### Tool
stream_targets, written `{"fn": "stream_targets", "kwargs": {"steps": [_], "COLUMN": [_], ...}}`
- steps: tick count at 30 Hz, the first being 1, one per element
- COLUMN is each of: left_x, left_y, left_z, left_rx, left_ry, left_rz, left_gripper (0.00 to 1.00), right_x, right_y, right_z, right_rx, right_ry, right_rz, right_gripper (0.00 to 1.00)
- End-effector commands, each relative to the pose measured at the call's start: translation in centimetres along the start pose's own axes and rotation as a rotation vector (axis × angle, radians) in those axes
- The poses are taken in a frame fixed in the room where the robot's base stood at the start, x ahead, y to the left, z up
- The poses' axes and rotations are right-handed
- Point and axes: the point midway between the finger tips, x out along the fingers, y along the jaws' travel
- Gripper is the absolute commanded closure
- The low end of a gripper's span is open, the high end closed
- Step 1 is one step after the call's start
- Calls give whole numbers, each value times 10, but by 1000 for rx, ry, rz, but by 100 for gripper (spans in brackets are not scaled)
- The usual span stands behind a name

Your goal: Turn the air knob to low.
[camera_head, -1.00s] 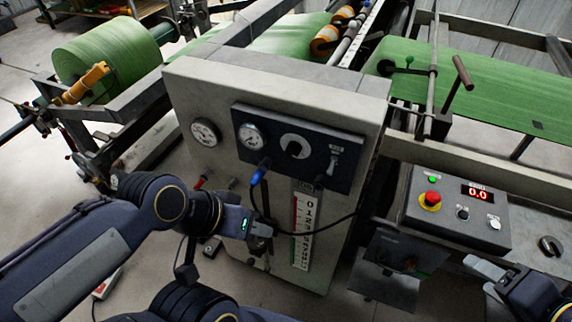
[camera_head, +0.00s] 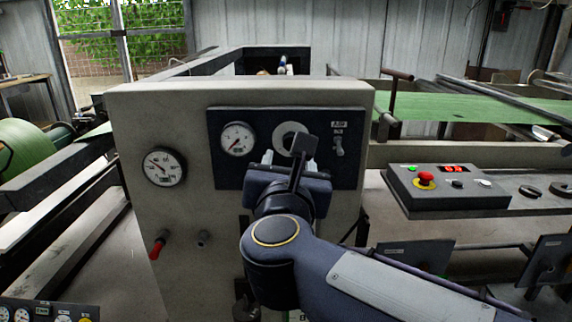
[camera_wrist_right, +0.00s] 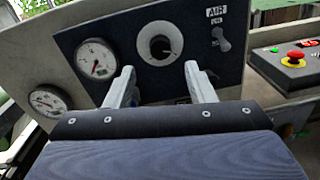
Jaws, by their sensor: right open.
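The air knob (camera_wrist_right: 160,45) is a round black knob on a pale dial, set in a dark panel (camera_wrist_right: 75,40) on the grey cabinet. In the head view the dial (camera_head: 284,136) shows only in part, behind my right gripper. My right gripper (camera_wrist_right: 160,84) is open and empty, with its two fingers apart below the knob in the right wrist view. It also shows in the head view (camera_head: 291,166) in front of the panel. I cannot tell whether it touches the panel. My left gripper is out of view.
Two gauges (camera_head: 238,139) (camera_head: 163,167) sit left of the knob, and an AIR toggle switch (camera_wrist_right: 223,42) sits right of it. A control box (camera_head: 450,187) with a red stop button stands at the right. A red-tipped fitting (camera_head: 157,247) sticks out of the cabinet's lower left.

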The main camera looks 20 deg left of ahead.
Motion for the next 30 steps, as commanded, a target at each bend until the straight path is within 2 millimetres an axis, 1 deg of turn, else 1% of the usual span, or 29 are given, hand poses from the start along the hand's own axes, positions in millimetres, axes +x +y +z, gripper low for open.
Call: {"fn": "stream_targets", "kwargs": {"steps": [1,6,9,12,16,23,30], "left_x": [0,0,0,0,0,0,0], "left_y": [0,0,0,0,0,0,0], "left_z": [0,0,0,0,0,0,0], "left_rx": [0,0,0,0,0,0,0], "left_ry": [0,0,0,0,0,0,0], "left_rz": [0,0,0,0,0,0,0], "left_gripper": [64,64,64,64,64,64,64], "right_x": [8,37,51,61,66,66,66], "right_y": [-1,-1,-1,-1,-1,-1,-1], "right_z": [0,0,1,0,1,1,1], "right_rx": [-3,-5,-5,-6,-6,-7,-7], "right_ry": [0,0,-1,0,-1,-1,-1], "right_rz": [-3,-2,-2,0,1,2,2], "right_gripper": [50,50,50,50,50,50,82]}}
